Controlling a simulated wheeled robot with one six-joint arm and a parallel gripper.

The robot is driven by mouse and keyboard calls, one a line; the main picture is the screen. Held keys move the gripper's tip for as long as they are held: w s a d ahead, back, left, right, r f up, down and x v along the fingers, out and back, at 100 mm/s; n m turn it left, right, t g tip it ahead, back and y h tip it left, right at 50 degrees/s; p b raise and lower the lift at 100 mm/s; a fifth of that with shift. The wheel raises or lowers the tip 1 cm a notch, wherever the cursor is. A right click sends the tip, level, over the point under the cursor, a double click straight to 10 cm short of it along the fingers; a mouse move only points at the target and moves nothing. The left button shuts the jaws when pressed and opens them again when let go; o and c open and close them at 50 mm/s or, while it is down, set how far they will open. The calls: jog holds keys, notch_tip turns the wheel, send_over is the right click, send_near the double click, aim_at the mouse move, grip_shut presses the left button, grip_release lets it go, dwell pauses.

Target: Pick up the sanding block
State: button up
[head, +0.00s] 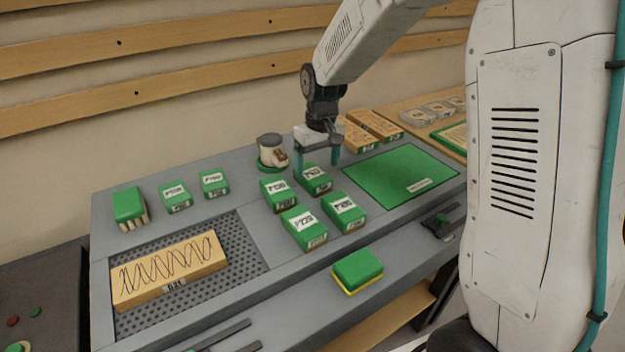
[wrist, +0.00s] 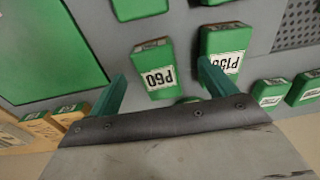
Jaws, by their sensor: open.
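Several green blocks with white grit labels stand on the grey bench. One reads P60 in the wrist view (wrist: 155,75) and appears to be the back block of the middle cluster in the head view (head: 314,181). A P150 block (wrist: 226,45) stands beside it. A plain green block with a yellow base (head: 358,270) sits at the bench's front.
A wooden board with scribbled lines (head: 168,271) lies on a perforated grey panel (head: 243,258). A mug (head: 271,150) stands on a green coaster behind the cluster. A green mat (head: 396,172) and tan boxes (head: 372,124) are to the right.

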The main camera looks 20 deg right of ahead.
aim_at(313, 173)
jog(key=w, duration=0.1)
jog(key=w+r+t, duration=0.1)
jog(key=shift+w, duration=0.35)
jog(key=shift+n, duration=0.3)
jog(key=f, duration=0.5)
jog(key=w+f, duration=0.1)
jog(key=f, duration=0.1)
jog(key=shift+f, duration=0.25)
jog(key=shift+c, duration=0.3)
jog(key=c, duration=1.1)
